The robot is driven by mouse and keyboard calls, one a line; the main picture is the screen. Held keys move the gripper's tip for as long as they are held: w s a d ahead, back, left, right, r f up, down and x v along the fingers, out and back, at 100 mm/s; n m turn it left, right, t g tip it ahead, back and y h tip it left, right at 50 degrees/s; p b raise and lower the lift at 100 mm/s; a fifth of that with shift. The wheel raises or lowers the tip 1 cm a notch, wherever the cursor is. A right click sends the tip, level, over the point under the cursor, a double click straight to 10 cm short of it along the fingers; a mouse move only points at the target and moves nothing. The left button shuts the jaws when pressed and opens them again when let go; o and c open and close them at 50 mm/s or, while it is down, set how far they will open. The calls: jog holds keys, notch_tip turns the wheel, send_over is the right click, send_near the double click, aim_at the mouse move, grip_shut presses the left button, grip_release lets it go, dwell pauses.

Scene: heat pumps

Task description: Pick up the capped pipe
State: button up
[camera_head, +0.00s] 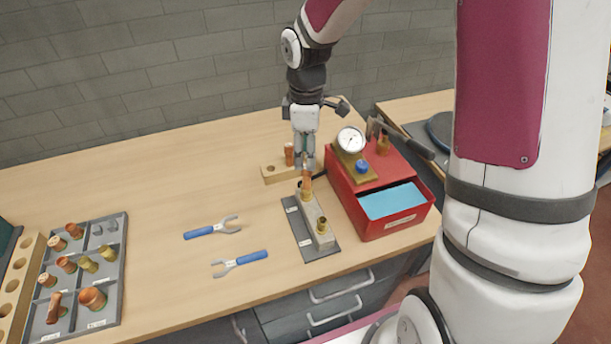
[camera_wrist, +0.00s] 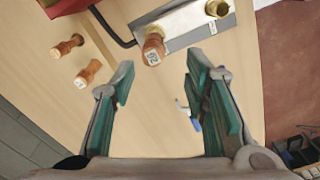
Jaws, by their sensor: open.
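I cannot tell for certain which copper piece is the capped pipe. One copper pipe piece with a pale label on its end (camera_wrist: 153,48) stands upright in a grey fixture; it also shows in the head view (camera_head: 307,181), just below my gripper. My gripper (camera_head: 305,163) points down, open and empty. In the wrist view its green-padded fingers (camera_wrist: 158,85) are spread wide, with the labelled piece beyond and between the tips, not touching. Two more copper pieces, one (camera_wrist: 66,46) and another (camera_wrist: 88,73), stand in a wooden block left of the fingers.
A red box (camera_head: 400,222) with a gauge (camera_head: 350,140) stands right of the fixture (camera_head: 322,238). Two blue-handled wrenches, one (camera_head: 205,231) and another (camera_head: 248,260), lie to the left. A grey tray of fittings (camera_head: 115,258) sits far left. Bare table separates them.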

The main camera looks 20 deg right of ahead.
aim_at(306, 178)
notch_tip(306, 178, down, 5)
jog(key=shift+f, duration=0.1)
jog(key=shift+w+d+f+p, duration=0.1)
jog(key=shift+f+p, duration=0.15)
jog(key=shift+f, duration=0.55)
jog(key=shift+w+f+p, duration=0.15)
jog(key=shift+f+p, duration=0.05)
jog(key=shift+f, duration=0.65)
jog(key=shift+w+d+f+p, duration=0.1)
jog(key=shift+f+p, duration=0.15)
jog(key=shift+f, duration=0.55)
grip_shut()
